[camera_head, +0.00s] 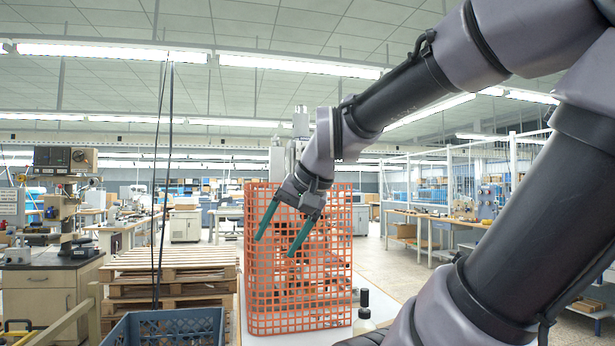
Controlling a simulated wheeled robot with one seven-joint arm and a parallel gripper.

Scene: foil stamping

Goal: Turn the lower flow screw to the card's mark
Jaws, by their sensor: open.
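My gripper (276,246) is in the middle of the camera_head view. Its two green fingers point down and to the left, spread apart with nothing between them. It is in front of an orange mesh guard (258,322), overlapping it in the picture; I cannot tell how far apart they are. A grey machine (300,122) rises behind the guard, and its lower parts show only through the mesh. I cannot make out the lower flow screw, the card or its mark.
A blue crate (125,330) is at the lower left, with stacked wooden pallets (165,258) behind it. A small bottle (364,312) stands right of the guard on a pale surface. A bench (455,219) is farther right, past open floor.

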